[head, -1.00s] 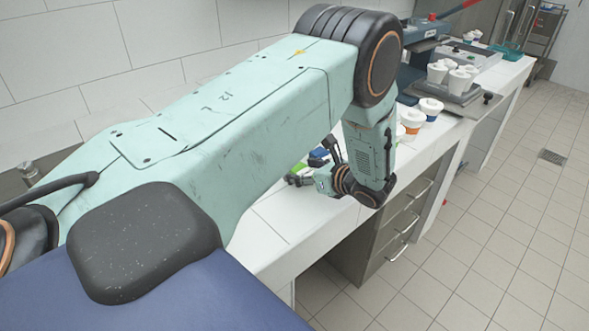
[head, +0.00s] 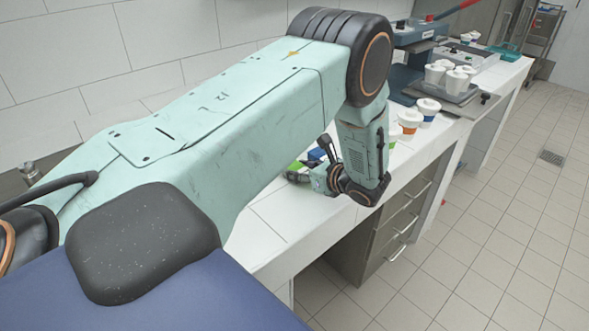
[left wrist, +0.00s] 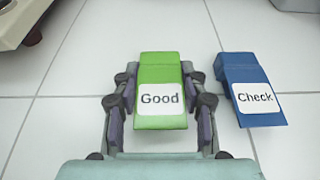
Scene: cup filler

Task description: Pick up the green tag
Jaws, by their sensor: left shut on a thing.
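The green tag (left wrist: 160,72), with a white label reading "Good", lies between the two fingers of my left gripper (left wrist: 160,105) in the left wrist view. The fingers are shut on its sides. In the head view a bit of the green tag (head: 295,165) shows beside my left gripper (head: 313,172), low over the white counter. The arm hides part of it there. I cannot tell whether the tag touches the counter. My right gripper is not in view.
A blue tag (left wrist: 250,88) labelled "Check" lies close to the right of the green one. White cups with coloured bands (head: 410,121) stand farther along the counter (head: 262,222). A blue press (head: 412,60) and more white cups (head: 455,80) stand beyond them.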

